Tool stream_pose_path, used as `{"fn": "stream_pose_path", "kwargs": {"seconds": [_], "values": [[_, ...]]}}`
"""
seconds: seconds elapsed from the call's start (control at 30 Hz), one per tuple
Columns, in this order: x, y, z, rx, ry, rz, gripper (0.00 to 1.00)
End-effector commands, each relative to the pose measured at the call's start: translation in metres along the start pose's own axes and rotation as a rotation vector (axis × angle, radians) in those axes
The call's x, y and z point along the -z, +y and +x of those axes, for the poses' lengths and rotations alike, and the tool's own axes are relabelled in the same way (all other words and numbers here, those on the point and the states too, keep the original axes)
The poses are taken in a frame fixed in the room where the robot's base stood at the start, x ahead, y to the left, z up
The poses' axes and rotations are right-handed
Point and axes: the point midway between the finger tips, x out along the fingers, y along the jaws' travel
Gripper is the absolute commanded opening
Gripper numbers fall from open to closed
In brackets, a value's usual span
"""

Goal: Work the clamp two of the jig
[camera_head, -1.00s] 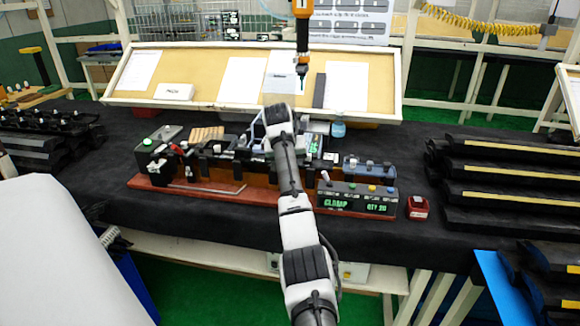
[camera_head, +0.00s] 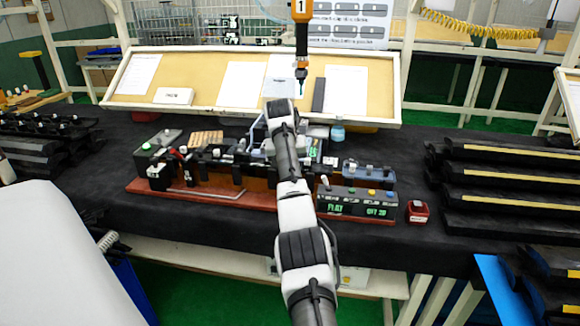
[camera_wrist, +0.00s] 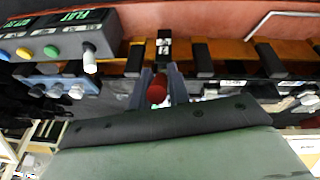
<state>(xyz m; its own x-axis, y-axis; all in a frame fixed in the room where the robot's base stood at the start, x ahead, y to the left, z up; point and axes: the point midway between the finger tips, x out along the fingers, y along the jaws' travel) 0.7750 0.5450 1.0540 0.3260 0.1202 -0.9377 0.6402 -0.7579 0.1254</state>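The jig (camera_head: 225,193) is a long red-brown base on the dark bench, with several black clamps and blocks along it. My gripper (camera_wrist: 160,84) is low over the middle of the jig, its fingers close on both sides of a red knob (camera_wrist: 157,91). The knob fills the gap, so the fingers look shut on it. In the head view my arm hides the gripper and this clamp.
A control box (camera_head: 356,201) with buttons and a green display reading "FLAT" sits on the jig's right end. A small red box (camera_head: 417,212) lies to the right. A screwdriver (camera_head: 301,45) hangs above; black trim racks (camera_head: 505,185) stand right.

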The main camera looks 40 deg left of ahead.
Motion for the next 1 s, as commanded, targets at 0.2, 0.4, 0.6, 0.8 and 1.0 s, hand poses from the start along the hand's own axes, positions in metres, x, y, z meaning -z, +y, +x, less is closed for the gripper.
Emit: {"fn": "stream_pose_path", "kwargs": {"seconds": [0.2, 0.4, 0.6, 0.8, 1.0], "values": [[0.000, 0.000, 0.000, 0.000, 0.000, 0.000, 0.37], [0.000, 0.000, 0.000, 0.000, 0.001, 0.000, 0.37], [0.001, -0.001, -0.017, 0.000, 0.005, 0.000, 0.37], [0.000, -0.001, -0.061, 0.001, 0.007, 0.000, 0.37], [0.000, -0.001, -0.105, 0.001, 0.004, 0.000, 0.37]]}}
